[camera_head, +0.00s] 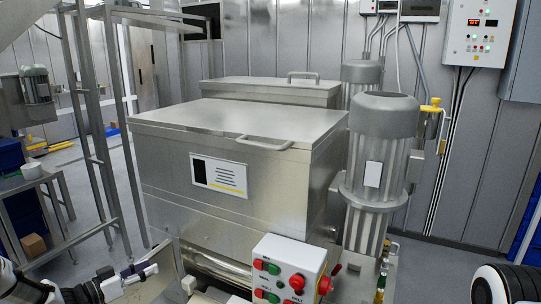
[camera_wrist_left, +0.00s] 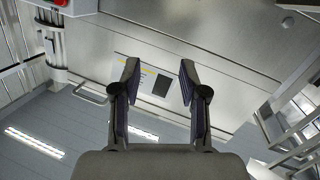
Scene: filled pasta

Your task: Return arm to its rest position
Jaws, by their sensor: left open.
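My left gripper (camera_head: 138,277) is at the bottom left of the head view, low in front of the steel machine (camera_head: 160,185). In the left wrist view my left gripper (camera_wrist_left: 159,70) has its two dark fingers spread apart, with nothing between them. Behind the fingers, that view shows the machine's front panel with its label (camera_wrist_left: 150,82), seen upside down. My right arm shows only as a white and black rounded part at the bottom right of the head view; its gripper is out of view.
The machine's lid (camera_head: 235,120) is closed, with a bar handle (camera_head: 265,143). A control box (camera_head: 288,270) with red and green buttons sits on the front. A grey motor (camera_head: 375,170) stands at its right. A steel frame (camera_head: 95,140) is at the left.

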